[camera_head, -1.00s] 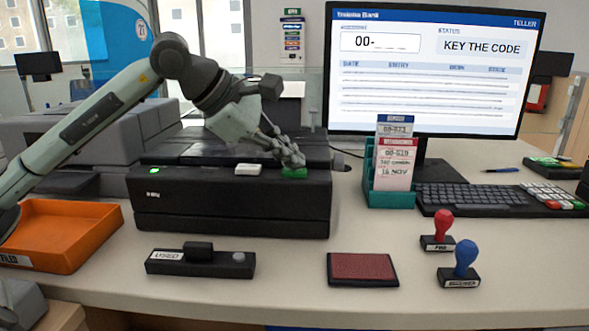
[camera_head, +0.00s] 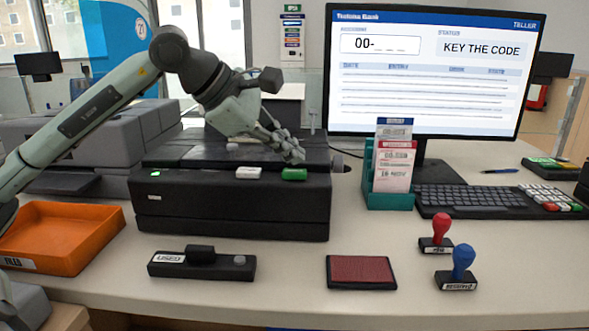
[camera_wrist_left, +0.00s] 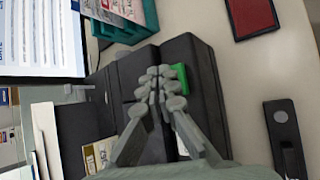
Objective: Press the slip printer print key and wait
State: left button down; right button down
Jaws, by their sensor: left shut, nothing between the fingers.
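The slip printer (camera_head: 230,208) is a long black box on the counter. On its top front edge are a green key (camera_head: 294,174) at the right and a white key (camera_head: 248,173) left of it. A small pale light (camera_head: 155,173) shows near its left end. My left gripper (camera_head: 297,158) is shut and empty, just behind and above the green key, with a small gap seen between them. In the left wrist view the closed fingertips (camera_wrist_left: 164,88) lie beside the green key (camera_wrist_left: 183,79). My right gripper is not in view.
An orange tray (camera_head: 62,262) stands at the left. The monitor (camera_head: 430,75) reads "KEY THE CODE". A teal slip holder (camera_head: 388,200) stands right of the printer.

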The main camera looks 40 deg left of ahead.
aim_at(291, 173)
pick_arm(q)
jog(key=shift+r, duration=0.1)
notch_tip(291, 173, up, 5)
jog(key=p, duration=0.4)
jog(key=shift+p, duration=0.35)
dwell(0.5)
